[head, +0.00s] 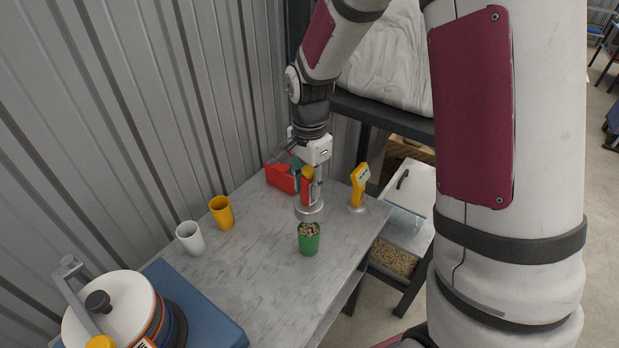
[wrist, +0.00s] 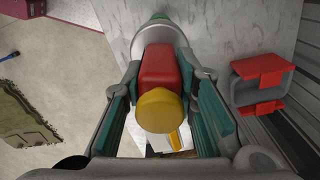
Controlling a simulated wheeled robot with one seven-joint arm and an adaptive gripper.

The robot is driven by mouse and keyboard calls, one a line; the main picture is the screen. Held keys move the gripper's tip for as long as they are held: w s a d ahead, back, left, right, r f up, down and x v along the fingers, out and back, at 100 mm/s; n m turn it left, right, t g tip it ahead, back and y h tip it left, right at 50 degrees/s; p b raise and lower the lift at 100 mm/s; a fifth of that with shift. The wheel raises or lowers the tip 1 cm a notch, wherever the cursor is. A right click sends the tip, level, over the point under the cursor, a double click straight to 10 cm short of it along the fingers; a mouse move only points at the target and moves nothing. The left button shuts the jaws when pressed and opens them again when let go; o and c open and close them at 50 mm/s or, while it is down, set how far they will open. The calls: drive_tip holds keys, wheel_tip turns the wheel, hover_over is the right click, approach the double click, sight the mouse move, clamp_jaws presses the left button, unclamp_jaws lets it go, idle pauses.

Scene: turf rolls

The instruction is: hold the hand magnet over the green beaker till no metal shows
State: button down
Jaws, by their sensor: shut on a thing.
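My gripper (head: 308,178) is shut on the hand magnet (head: 308,190), which has a red body, a yellow top and a round grey disc at its lower end. The magnet hangs upright. In the wrist view the magnet (wrist: 160,65) sits between the teal finger pads. The green beaker (head: 309,242) stands upright on the table, full of brownish grains; I cannot make out metal among them. In the head view the disc is just above and behind the beaker's rim, apart from it. In the wrist view only a green sliver of the beaker (wrist: 157,17) shows past the disc.
On the grey table (head: 255,275) stand an orange cup (head: 222,213), a white cup (head: 190,238), a red holder (head: 281,177) and a yellow handheld device (head: 359,186). A round white-topped machine (head: 125,308) on a blue base fills the near left. A corrugated wall borders the left.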

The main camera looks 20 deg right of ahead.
sight(310, 199)
drive_tip(key=shift+f+b, duration=0.85)
drive_tip(key=shift+f, duration=1.65)
drive_tip(key=shift+r+p, duration=1.3)
drive_tip(key=shift+r, duration=2.65)
drive_tip(key=w+f+n+b, duration=0.3)
drive_tip(key=w+f+n, duration=0.8)
drive_tip(key=w+n, duration=0.2)
drive_tip(key=shift+w+a+f+n+b, duration=0.15)
drive_tip(key=shift+w+f+n+b, duration=0.2)
drive_tip(key=shift+n, duration=0.25)
